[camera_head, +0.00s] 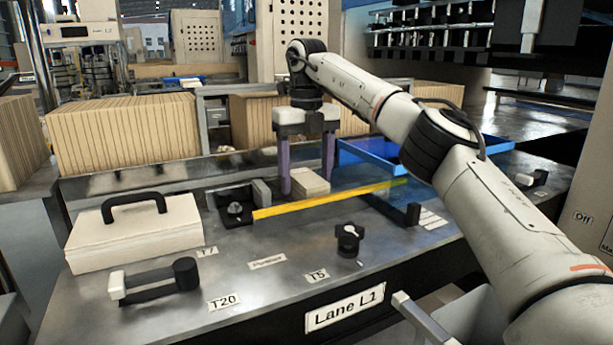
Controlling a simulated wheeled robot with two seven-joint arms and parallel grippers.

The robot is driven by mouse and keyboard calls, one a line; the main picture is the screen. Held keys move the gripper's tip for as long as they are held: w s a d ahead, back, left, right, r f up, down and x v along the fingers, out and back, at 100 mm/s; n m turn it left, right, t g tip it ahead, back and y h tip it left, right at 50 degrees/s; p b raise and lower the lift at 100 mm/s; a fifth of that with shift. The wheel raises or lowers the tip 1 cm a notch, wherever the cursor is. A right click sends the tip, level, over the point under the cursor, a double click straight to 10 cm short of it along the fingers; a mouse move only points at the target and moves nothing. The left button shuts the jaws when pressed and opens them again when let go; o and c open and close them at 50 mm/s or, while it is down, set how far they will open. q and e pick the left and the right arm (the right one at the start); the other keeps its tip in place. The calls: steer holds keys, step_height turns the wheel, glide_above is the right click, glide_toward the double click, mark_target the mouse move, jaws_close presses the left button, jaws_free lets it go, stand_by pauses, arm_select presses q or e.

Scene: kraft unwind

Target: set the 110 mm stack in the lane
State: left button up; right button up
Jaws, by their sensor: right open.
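A small tan paper stack (311,188) lies on the grey bench top, behind a yellow bar (325,199). I take it for the 110 mm stack, but no size marking shows on it. My right gripper (307,182) points down over it. Its two purple fingers are apart, one on each side of the stack; I cannot tell whether they touch it. The lane bench carries a "Lane L1" label (345,308) on its front. A dark clamp-like block (238,202) stands left of the stack. My left gripper is not in view.
A pale pad with a black handle (136,228), a black bar tool (154,280) and a black knob (349,239) are on the bench. A blue tray (365,153) is behind right. Large kraft stacks (125,133) stand behind. The front-middle bench top is mostly clear.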

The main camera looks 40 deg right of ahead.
step_height(320, 180, up, 9)
steer(key=p, duration=0.4)
steer(key=shift+a, duration=0.1)
steer(key=shift+r, duration=0.65)
steer(key=shift+f, duration=0.1)
